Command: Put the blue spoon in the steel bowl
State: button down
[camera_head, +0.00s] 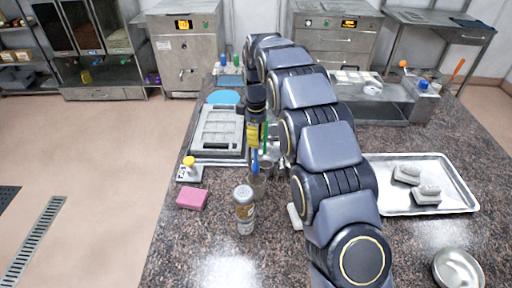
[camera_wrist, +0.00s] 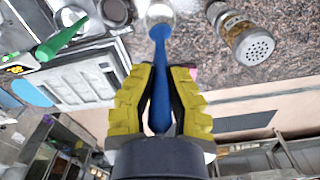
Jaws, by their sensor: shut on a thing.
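My gripper (camera_head: 254,143) is shut on the blue spoon (camera_wrist: 160,52), seen between the yellow fingers (camera_wrist: 160,80) in the wrist view. In the head view the spoon (camera_head: 255,163) hangs below my gripper, head down, over the counter between the grey mould and my arm. A steel bowl (camera_head: 458,268) sits at the counter's near right, well apart from my gripper, and looks empty.
A shaker jar (camera_head: 244,212) stands close in front of the spoon. A pink sponge (camera_head: 192,198) and a yellow-knobbed stamp (camera_head: 188,170) lie to the left. A metal tray (camera_head: 455,205) with grey blocks lies right of my arm. My arm hides part of the counter.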

jog(key=shift+d, duration=0.15)
jog(key=s+d+r+m, duration=0.1)
jog(key=s+d+m, duration=0.15)
jog(key=d, duration=0.75)
jog(key=s+d+m, duration=0.1)
jog(key=d+m, duration=0.3)
jog(key=d, duration=0.6)
jog(key=s+d+r+m, duration=0.1)
jog(key=s+d+m, duration=0.15)
jog(key=d, duration=0.75)
jog(key=s+d+r+m, duration=0.2)
jog(key=s+d+m, duration=0.8)
jog(key=s+d, duration=1.05)
notch_tip(320, 180, down, 13)
jog(key=shift+s+f, duration=0.2)
jog(key=shift+s, duration=0.1)
